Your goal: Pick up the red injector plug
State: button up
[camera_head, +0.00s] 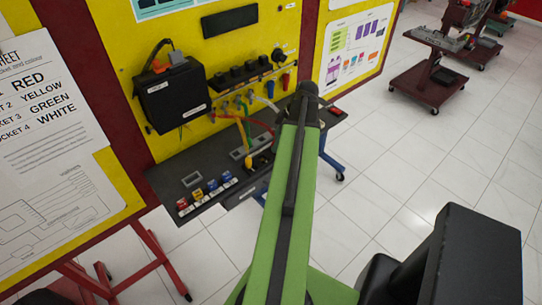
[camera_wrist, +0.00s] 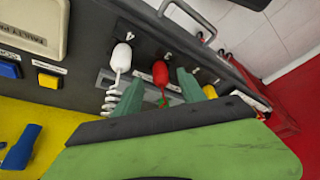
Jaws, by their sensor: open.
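The red plug (camera_wrist: 160,73) is near the middle of the wrist view, with a thin red cord below it. My gripper (camera_wrist: 160,92) is open, with one green finger to the left of the red plug and one to its right. Both fingers look apart from the plug, though exact contact is hard to judge. In the head view my green arm reaches toward the yellow engine trainer board (camera_head: 150,60), and its fingers are hidden behind the arm's end.
A white plug (camera_wrist: 121,57) with a coiled cord hangs just left of the red one. A dark ledge (camera_head: 160,181) with coloured buttons juts from the board. A metal handle (camera_wrist: 190,15) lies beyond.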

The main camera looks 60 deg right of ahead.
jog(key=shift+b+x, duration=0.3)
jog(key=shift+x, duration=0.75)
jog(key=shift+r, duration=0.15)
grip_shut()
jog(key=shift+r+p, duration=0.15)
jog(key=shift+p, duration=0.15)
